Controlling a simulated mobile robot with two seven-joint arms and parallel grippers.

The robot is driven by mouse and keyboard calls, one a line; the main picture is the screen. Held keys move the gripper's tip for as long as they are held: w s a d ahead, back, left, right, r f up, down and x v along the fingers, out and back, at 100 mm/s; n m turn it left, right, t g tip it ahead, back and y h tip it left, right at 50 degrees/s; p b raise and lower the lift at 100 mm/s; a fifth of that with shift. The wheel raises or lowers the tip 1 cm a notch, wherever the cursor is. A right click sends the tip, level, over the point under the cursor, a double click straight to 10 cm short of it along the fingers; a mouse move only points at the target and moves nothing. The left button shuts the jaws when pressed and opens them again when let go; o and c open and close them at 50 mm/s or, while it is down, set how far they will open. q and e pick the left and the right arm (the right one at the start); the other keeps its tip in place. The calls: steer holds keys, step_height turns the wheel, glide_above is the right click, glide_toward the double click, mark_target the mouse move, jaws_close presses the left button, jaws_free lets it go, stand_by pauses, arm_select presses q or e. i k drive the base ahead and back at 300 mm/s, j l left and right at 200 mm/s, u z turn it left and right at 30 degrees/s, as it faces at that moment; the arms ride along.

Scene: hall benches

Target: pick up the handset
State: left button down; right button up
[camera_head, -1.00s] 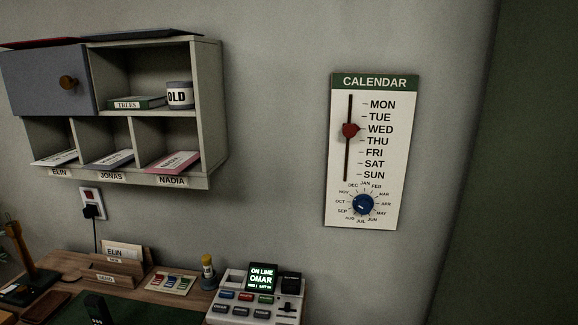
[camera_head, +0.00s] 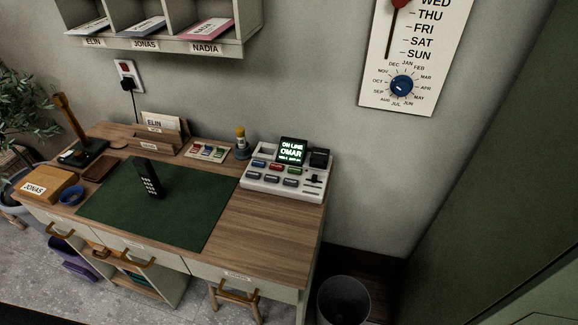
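The handset (camera_head: 150,178) is a dark, slim piece with small pale keys. It is on the green desk mat (camera_head: 185,222), left of the middle of the desk, and looks upright or tilted; I cannot tell exactly. The phone console (camera_head: 287,180), pale with coloured keys and a lit screen reading "ON LINE OMAR", stands at the right back of the desk. Neither of my grippers shows in the head view.
The wooden desk (camera_head: 262,238) has drawers with handles along its front. A box marked JONAS (camera_head: 48,187), a blue ring (camera_head: 71,195) and a letter rack (camera_head: 145,143) stand around the mat. A bin (camera_head: 343,300) stands on the floor right of the desk.

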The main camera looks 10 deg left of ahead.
mark_target(148, 176)
steer(key=u, duration=1.3)
steer(key=k+l+z, duration=0.1)
steer(key=l+z, duration=0.4)
steer(key=z, duration=0.15)
steer(key=k+l+z, duration=0.1)
steer(key=l+z, duration=0.25)
